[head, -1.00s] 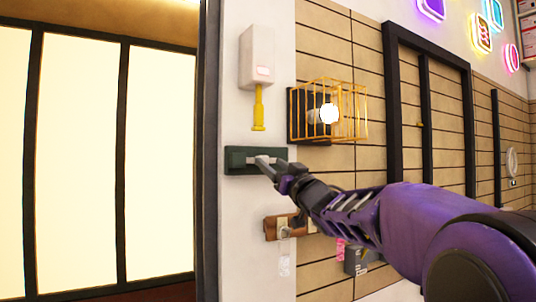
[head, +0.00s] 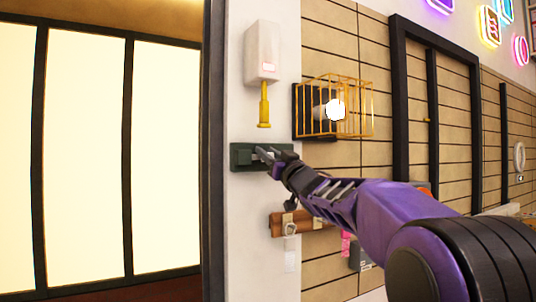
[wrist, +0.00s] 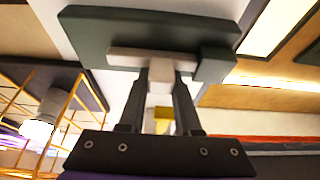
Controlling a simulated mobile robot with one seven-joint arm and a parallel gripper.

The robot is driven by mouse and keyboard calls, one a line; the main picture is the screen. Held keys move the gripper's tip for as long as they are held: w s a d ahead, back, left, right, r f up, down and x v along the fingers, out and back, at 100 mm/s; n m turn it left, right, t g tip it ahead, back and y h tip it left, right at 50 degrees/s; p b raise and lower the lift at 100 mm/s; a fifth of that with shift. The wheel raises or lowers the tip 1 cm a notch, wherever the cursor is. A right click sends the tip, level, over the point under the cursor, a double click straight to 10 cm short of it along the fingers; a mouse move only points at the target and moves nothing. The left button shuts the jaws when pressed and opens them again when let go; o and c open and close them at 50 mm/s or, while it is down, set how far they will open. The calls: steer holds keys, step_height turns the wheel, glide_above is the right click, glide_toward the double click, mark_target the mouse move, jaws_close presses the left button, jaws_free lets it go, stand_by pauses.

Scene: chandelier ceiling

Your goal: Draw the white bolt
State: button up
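The white bolt (wrist: 125,55) lies along a dark green plate (wrist: 180,22) on the wall. In the wrist view its pale knob sits between the two fingers of my gripper (wrist: 160,82), which appear to touch it on both sides. The bolt's right end in that view reaches up to a dark green block (wrist: 215,66) on the plate. In the head view the plate (head: 240,158) is on the white wall strip, and my gripper (head: 264,155) is at it, partly covering the bolt.
A white box with a yellow handle (head: 264,105) hangs above the plate. A yellow wire cage with a lit lamp (head: 335,110) is to the upper right. A brown wooden latch (head: 310,220) is below. A dark door frame edge (head: 213,150) stands at left.

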jaws_close()
stand_by(1.0)
